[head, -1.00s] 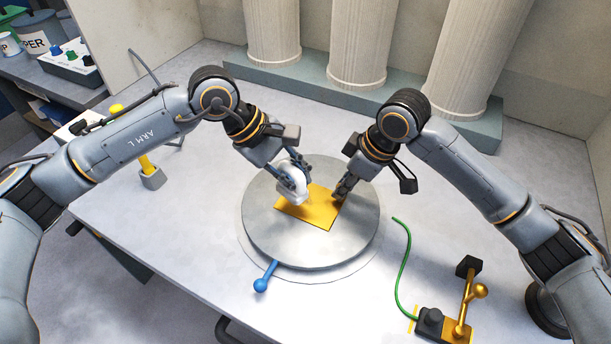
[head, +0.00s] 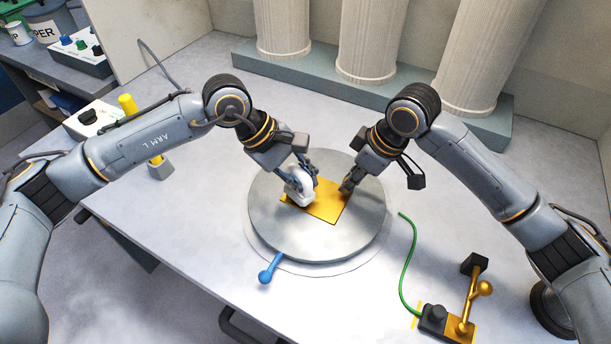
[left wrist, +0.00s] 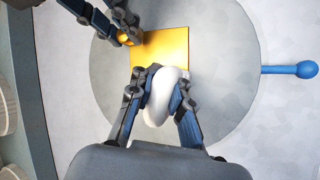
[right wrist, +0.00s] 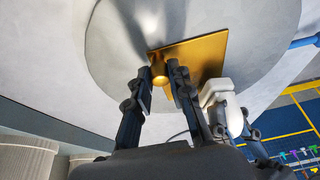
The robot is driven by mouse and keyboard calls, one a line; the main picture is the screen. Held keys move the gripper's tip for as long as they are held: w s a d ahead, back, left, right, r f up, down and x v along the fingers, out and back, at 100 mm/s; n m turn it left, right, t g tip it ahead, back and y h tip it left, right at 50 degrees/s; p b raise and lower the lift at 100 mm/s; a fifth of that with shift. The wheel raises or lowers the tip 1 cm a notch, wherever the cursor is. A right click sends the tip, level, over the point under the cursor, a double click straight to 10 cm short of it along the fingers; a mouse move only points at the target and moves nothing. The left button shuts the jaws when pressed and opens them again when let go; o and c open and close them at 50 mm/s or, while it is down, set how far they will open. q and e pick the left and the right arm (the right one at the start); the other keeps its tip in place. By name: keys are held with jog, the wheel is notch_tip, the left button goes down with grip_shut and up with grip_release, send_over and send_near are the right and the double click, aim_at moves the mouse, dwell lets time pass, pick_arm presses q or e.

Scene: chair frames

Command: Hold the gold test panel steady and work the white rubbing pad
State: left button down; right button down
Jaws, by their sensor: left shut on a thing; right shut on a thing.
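The gold test panel (head: 328,208) lies flat on a round grey turntable; it also shows in the left wrist view (left wrist: 170,45) and the right wrist view (right wrist: 207,50). My left gripper (head: 304,181) is shut on the white rubbing pad (head: 299,194), a rounded white piece at the panel's left part. Whether the pad touches the panel is hard to tell. My right gripper (head: 347,187) is at the panel's far right corner, shut on a gold post (right wrist: 159,72) that stands on the panel, partly hidden by the fingers.
The turntable (head: 340,246) has a blue ball-ended lever (head: 267,272) in front. A green cable (head: 404,265) and a gold-and-black lever device (head: 455,315) lie to the right. Columns (head: 372,40) line the back.

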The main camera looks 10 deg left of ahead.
pick_arm(q)
jog(key=shift+f, duration=0.65)
jog(key=shift+r, duration=0.15)
jog(key=shift+w+d, duration=0.2)
jog(key=shift+w, duration=0.3)
jog(key=shift+w+d, duration=0.2)
jog(key=shift+w, duration=0.25)
jog(key=shift+s+a+f, duration=0.1)
jog(key=shift+s+a, duration=0.1)
jog(key=shift+s, duration=0.3)
jog(key=shift+s+a+f, duration=0.1)
jog(key=shift+s+a, duration=0.1)
jog(key=shift+s, duration=0.3)
jog(key=shift+w, duration=0.1)
